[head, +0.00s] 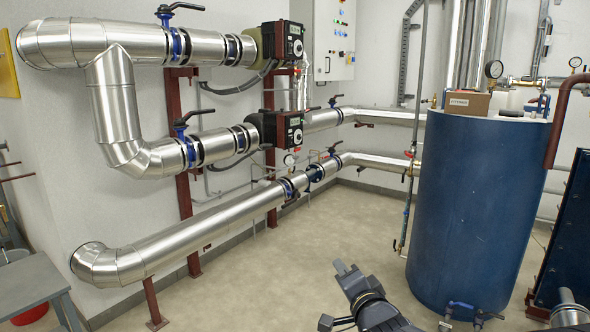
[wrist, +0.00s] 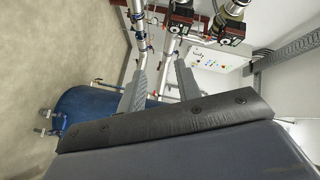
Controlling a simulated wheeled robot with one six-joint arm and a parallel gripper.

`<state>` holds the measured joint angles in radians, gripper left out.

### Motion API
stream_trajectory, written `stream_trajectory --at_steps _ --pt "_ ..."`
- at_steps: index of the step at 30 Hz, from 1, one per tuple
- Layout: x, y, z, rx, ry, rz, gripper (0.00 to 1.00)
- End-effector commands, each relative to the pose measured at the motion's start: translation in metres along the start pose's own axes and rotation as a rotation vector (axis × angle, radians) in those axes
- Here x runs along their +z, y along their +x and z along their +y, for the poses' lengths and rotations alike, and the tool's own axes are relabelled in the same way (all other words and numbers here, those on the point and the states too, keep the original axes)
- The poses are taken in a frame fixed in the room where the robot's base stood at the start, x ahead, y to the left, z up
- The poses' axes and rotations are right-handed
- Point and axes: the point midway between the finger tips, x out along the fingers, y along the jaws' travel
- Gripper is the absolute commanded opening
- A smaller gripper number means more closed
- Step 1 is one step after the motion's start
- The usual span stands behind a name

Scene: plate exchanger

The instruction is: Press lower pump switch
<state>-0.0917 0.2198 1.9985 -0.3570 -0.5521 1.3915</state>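The lower pump (head: 290,130) is a black and red box with a small display on its front, set in the middle pipe run. The upper pump (head: 291,40) looks alike and sits above it. In the wrist view the picture is turned sideways; the lower pump (wrist: 181,16) shows at the top, with the upper pump (wrist: 233,24) to its right. The switch itself is too small to make out. My gripper (head: 346,269) is at the bottom middle of the head view, well apart from the pumps. In the wrist view its two fingers (wrist: 160,68) stand apart with nothing between them.
A blue tank (head: 476,205) with a cardboard box (head: 467,102) on top stands right of my gripper. Silver pipes (head: 185,230) with blue valves run along the left wall. A control cabinet (head: 335,40) hangs behind the pumps. The floor (head: 290,260) between is clear.

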Motion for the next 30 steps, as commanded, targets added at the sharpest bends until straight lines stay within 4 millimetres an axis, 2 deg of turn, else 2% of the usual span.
stream_trajectory --at_steps 1,3,10,12,30 --pt "0.005 0.014 -0.006 -0.043 0.093 -0.012 0.28" --pt "0.01 0.027 -0.015 -0.101 0.218 -0.032 0.22" --pt "0.021 0.053 -0.035 -0.216 0.489 -0.1 0.03" --pt "0.022 0.055 -0.038 -0.231 0.525 -0.111 0.0" --pt "0.022 0.057 -0.039 -0.237 0.545 -0.116 0.0"
